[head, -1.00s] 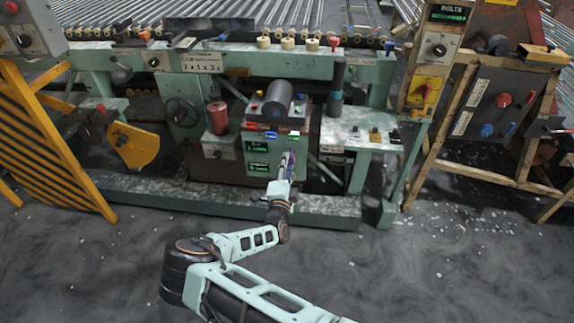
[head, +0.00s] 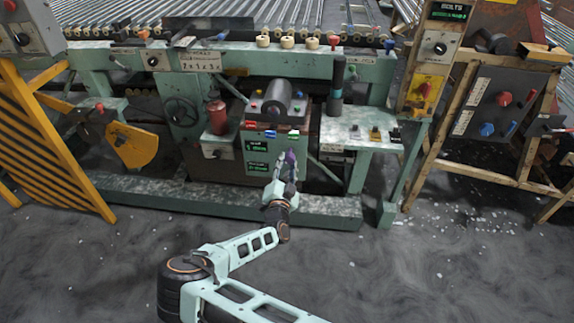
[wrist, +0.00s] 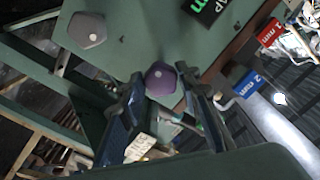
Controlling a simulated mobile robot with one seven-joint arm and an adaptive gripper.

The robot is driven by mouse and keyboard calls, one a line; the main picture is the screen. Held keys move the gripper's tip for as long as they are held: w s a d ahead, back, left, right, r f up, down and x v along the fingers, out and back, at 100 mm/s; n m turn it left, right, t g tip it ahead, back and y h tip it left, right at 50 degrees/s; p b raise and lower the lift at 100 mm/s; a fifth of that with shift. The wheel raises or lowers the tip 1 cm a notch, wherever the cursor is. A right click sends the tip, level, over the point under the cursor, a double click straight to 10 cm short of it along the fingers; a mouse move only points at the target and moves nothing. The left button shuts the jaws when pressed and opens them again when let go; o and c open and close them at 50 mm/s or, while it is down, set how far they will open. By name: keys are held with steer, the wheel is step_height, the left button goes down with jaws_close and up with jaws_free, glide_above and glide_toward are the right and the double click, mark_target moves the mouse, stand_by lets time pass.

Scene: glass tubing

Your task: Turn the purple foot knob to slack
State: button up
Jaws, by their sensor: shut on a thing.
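The purple foot knob (wrist: 159,76) is a faceted knob with a pale dot at its centre. It sits on the green front panel (wrist: 135,45) of the cabinet and lies between the two fingertips of my gripper (wrist: 161,90) in the wrist view. The gripper is shut on it, with a finger on either side. In the head view a bit of the purple knob (head: 291,156) shows at the tip of my gripper (head: 287,167), which covers most of it. The dial marks around the knob cannot be read.
A second, grey knob (wrist: 87,30) is on the same panel. Red (wrist: 270,34) and blue (wrist: 249,84) labelled tags are close by at the right in the wrist view. A green display (head: 256,146) is left of my gripper in the head view.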

stand_by(0.4)
steer(key=o, duration=1.2)
steer(key=shift+c, duration=0.2)
steer(key=s, duration=1.2)
steer(key=shift+a, duration=0.25)
